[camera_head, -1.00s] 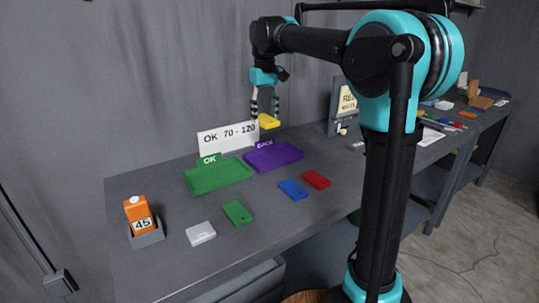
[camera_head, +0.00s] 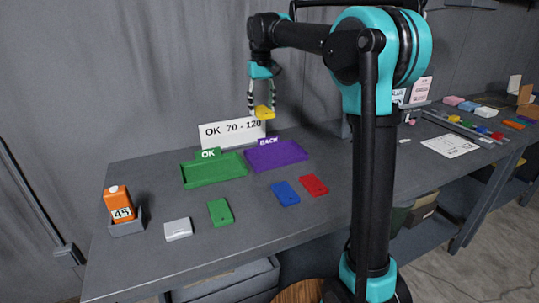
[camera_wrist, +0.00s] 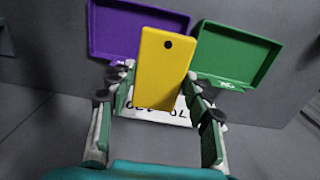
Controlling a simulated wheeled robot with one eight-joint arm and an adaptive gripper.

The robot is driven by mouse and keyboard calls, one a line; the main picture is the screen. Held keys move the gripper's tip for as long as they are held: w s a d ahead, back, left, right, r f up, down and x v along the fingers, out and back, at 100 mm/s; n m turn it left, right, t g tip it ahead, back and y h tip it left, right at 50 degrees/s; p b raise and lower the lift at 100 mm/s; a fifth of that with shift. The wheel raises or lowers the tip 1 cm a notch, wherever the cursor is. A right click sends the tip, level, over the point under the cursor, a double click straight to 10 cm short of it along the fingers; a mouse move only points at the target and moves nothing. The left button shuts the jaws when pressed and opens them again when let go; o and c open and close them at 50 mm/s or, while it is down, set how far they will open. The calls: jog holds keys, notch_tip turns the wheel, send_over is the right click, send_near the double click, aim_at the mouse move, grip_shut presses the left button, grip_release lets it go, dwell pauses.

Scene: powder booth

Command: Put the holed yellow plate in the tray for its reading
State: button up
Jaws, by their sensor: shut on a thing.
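My gripper (camera_head: 262,108) is shut on the yellow plate (camera_head: 264,113) and holds it in the air above the back of the bench. In the wrist view the yellow plate (camera_wrist: 161,70) has one dark hole near its far end and sits between the fingers (camera_wrist: 158,100). A green tray labelled OK (camera_head: 214,170) lies below and to the left. A purple tray labelled BACK (camera_head: 277,155) lies below the plate. Both trays look empty, also in the wrist view, purple (camera_wrist: 110,30) left and green (camera_wrist: 232,55) right. A white sign (camera_head: 232,131) reads OK 70 - 120.
An orange device reading 45 (camera_head: 119,205) stands in a grey holder at the left. White (camera_head: 178,229), green (camera_head: 221,212), blue (camera_head: 286,193) and red (camera_head: 314,185) plates lie in front of the trays. Further parts lie on the bench at the right.

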aim_at(263, 160)
notch_tip(263, 160, down, 18)
jog(key=shift+f, duration=0.15)
dwell(0.3)
jog(key=shift+f, duration=0.1)
jog(key=o, duration=1)
notch_tip(263, 160, up, 12)
jog(key=shift+r, duration=0.15)
